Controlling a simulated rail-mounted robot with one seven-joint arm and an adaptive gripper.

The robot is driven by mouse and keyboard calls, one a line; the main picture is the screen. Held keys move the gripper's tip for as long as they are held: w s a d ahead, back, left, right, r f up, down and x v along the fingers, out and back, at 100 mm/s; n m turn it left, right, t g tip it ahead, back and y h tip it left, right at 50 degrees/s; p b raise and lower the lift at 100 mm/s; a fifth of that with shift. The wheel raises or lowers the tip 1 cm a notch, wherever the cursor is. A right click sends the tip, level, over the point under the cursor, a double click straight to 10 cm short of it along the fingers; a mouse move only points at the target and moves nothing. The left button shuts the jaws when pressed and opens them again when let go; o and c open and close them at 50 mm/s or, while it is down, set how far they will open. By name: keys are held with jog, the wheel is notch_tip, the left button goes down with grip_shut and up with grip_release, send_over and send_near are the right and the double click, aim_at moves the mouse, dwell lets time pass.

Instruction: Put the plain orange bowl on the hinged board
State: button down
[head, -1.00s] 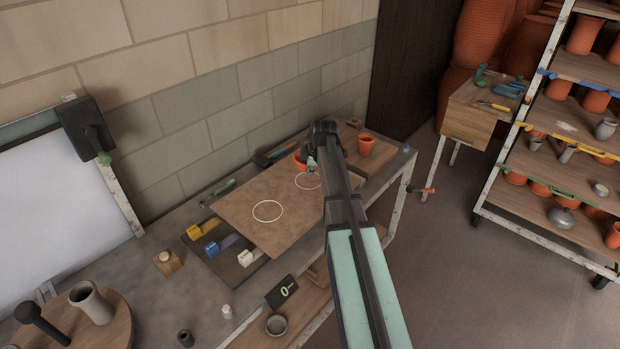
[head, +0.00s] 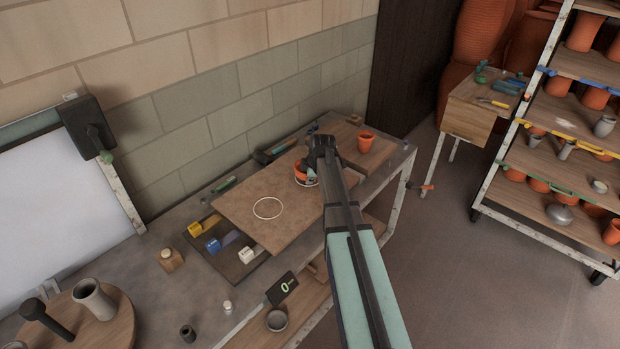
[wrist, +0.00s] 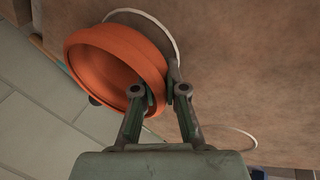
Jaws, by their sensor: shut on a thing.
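The plain orange bowl (head: 301,171) is at the far end of the brown hinged board (head: 240,210). My gripper (wrist: 161,97) is shut on the bowl's near wall, one finger inside and one outside. In the wrist view the bowl (wrist: 110,58) looks tilted, its opening partly facing the camera. It overlaps the far white ring on the board (wrist: 230,75), and part of that ring shows beyond its rim. Whether the bowl's base touches the board is hidden. A second white ring (head: 267,208) nearer the middle of the board is empty.
An orange pot (head: 365,142) stands on a board right of my gripper. Blue, white and yellow blocks (head: 213,246) lie near the board's left edge. A small display (head: 281,289) sits at the bench front. The block wall (head: 240,110) is close behind.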

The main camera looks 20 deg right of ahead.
jog(key=c, duration=1.2)
grip_release()
jog(key=shift+r, duration=0.2)
jog(key=b+v, duration=0.2)
jog(key=v, duration=0.9)
jog(key=shift+s+r, duration=0.15)
jog(key=shift+r, duration=0.25)
jog(key=shift+b, duration=0.3)
